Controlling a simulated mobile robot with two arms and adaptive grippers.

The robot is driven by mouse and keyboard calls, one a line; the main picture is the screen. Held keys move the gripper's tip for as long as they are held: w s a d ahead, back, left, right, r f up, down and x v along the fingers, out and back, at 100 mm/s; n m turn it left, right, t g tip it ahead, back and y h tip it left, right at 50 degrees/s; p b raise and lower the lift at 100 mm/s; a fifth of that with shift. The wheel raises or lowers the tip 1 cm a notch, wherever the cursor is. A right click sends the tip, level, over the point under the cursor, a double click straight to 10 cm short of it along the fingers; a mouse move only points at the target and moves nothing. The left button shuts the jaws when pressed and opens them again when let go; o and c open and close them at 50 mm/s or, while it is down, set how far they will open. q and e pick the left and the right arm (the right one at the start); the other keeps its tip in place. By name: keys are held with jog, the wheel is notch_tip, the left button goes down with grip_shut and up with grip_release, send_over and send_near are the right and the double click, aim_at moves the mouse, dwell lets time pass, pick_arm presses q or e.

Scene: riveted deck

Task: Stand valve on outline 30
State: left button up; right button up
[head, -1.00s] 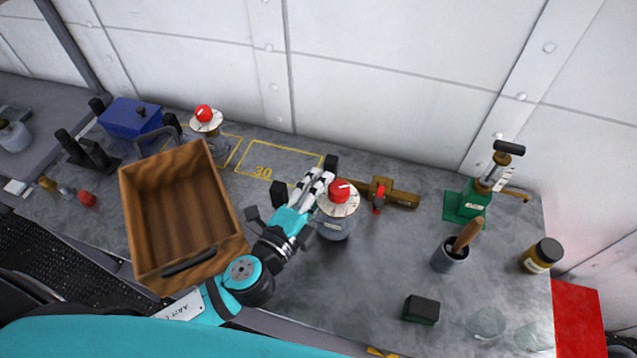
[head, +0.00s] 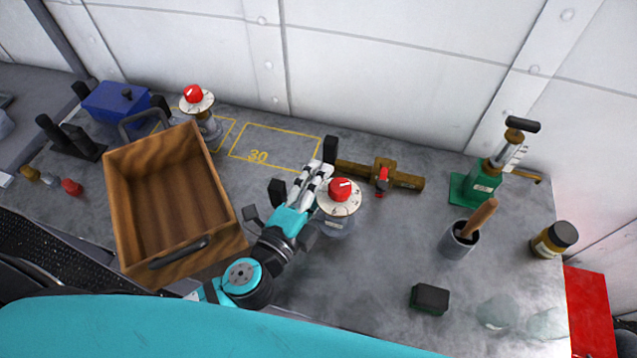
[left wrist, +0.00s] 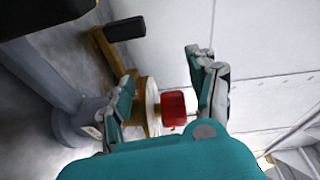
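The valve (head: 336,224) is a grey body with a white dial and red knob. It is upright at the middle of the deck. My left gripper (head: 316,178) reaches it from the left, with its fingers at the neck, and appears shut on it. In the left wrist view the fingers flank the valve's red knob (left wrist: 173,106) and dial; exact contact is hidden. Outline 30 (head: 257,156) is an empty yellow rectangle up and left of the gripper. A similar valve (head: 208,127) stands in another yellow outline further left. My right gripper is not in view.
A wooden crate (head: 118,205) stands left of my arm. A brown bar with a red part (head: 400,179) lies just behind the valve. A green pump (head: 481,187), a grey cup (head: 457,241), a jar (head: 550,243) and a black box (head: 430,298) are to the right.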

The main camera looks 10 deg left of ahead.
pick_arm(q)
jog(key=shift+s+r, duration=0.1)
jog(key=shift+r, duration=0.05)
jog(key=shift+s, duration=0.15)
jog(key=b+v, duration=0.4)
jog(key=v, duration=0.7)
jog(key=shift+s, duration=0.35)
jog(key=shift+a, duration=0.1)
